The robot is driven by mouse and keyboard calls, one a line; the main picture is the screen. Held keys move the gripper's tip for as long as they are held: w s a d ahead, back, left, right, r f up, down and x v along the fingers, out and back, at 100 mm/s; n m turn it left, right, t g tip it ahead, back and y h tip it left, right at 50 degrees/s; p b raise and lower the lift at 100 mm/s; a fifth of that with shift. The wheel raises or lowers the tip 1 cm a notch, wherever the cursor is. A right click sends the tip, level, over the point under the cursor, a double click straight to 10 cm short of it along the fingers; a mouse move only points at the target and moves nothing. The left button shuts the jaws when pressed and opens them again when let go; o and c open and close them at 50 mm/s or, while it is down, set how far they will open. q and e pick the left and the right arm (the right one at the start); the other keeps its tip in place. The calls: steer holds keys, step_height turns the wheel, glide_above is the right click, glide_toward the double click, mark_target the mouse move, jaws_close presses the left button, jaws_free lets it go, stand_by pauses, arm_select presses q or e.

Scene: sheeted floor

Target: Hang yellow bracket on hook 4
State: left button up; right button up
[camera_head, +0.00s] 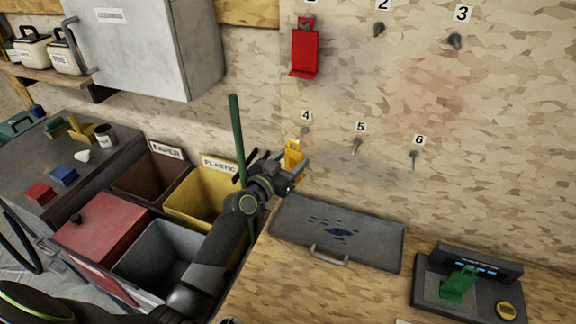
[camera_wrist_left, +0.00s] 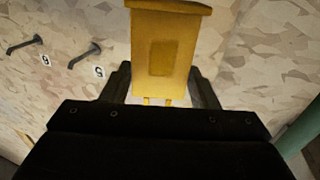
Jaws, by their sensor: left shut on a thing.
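The yellow bracket (camera_head: 292,155) is held upright in my left gripper (camera_head: 288,172), close to the board just below and left of hook 4 (camera_head: 305,130). In the left wrist view the bracket (camera_wrist_left: 165,55) fills the middle, between the two dark fingers of the gripper (camera_wrist_left: 163,90), which is shut on it. Whether the bracket touches hook 4 cannot be told; in the wrist view that hook is not visible. My right gripper is not in view.
Hook 5 (camera_head: 355,146) and hook 6 (camera_head: 413,155) are empty to the right. A red bracket (camera_head: 305,52) hangs above. A green pole (camera_head: 237,135) stands left of the gripper. A grey tray (camera_head: 375,238) lies on the bench below.

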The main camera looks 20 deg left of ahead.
arm_select(q)
steer(key=shift+w, duration=0.55)
steer(key=shift+w+f+b, duration=0.1)
steer(key=shift+w+b, duration=0.25)
steer(key=shift+w, duration=0.45)
steer(key=shift+b+x, duration=0.35)
steer(key=shift+x, duration=0.65)
steer(key=shift+w+a+f+b, duration=0.2)
steer(key=shift+f+b, duration=0.1)
steer(key=shift+b, duration=0.05)
steer(key=shift+w+f+b, duration=0.2)
steer(key=shift+w+b, duration=0.25)
steer(key=shift+b, duration=0.3)
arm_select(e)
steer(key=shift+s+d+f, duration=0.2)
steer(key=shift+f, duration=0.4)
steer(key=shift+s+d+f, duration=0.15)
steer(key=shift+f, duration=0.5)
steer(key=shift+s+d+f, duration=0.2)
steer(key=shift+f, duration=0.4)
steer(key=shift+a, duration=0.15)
arm_select(q)
steer(key=o, duration=1.2)
steer(key=shift+c, duration=0.2)
